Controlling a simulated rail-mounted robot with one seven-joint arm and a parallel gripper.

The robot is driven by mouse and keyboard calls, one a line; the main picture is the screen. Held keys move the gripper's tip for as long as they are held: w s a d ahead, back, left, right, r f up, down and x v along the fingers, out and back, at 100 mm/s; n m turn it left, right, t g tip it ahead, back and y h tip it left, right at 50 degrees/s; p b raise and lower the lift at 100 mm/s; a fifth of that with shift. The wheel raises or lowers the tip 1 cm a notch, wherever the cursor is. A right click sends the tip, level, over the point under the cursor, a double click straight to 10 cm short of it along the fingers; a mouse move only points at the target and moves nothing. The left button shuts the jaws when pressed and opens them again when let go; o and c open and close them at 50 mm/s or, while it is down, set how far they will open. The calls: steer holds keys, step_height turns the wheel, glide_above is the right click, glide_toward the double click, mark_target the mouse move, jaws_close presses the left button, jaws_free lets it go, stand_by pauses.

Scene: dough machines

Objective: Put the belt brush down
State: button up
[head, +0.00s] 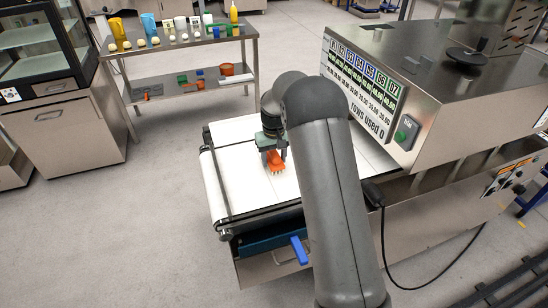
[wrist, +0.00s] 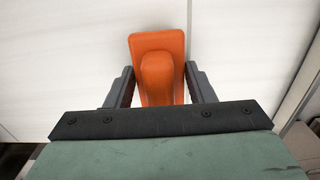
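The belt brush (head: 275,161) is orange with pale bristles at its lower edge. It is at the white belt (head: 247,187) of the machine, bristles toward the belt. I cannot tell whether the bristles touch the belt. My gripper (head: 275,152) points down over the belt and is shut on the brush. In the wrist view, the brush (wrist: 158,55) lies between the two dark fingers of my gripper (wrist: 160,72), one close against each side. Its near end is hidden behind the gripper body.
A blue lever (head: 299,250) sticks out at the front. A steel shelf table (head: 185,47) with cups and dough balls stands behind. The belt around the brush is clear.

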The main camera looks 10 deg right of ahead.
mark_target(274, 153)
steer(key=shift+o, duration=1.2)
steer(key=shift+r, duration=0.1)
step_height(274, 153, up, 12)
steer(key=s+a+r, duration=0.1)
steer(key=s+r, duration=0.1)
steer(key=s, duration=0.7)
steer(key=s+r, duration=0.3)
steer(key=s, duration=0.7)
steer(key=s+f, duration=0.2)
steer(key=s, duration=0.8)
steer(key=s+f+m, duration=0.1)
steer(key=s+f, duration=0.2)
steer(key=s, duration=0.6)
steer(key=shift+s, duration=0.35)
steer(key=shift+a+f, duration=0.1)
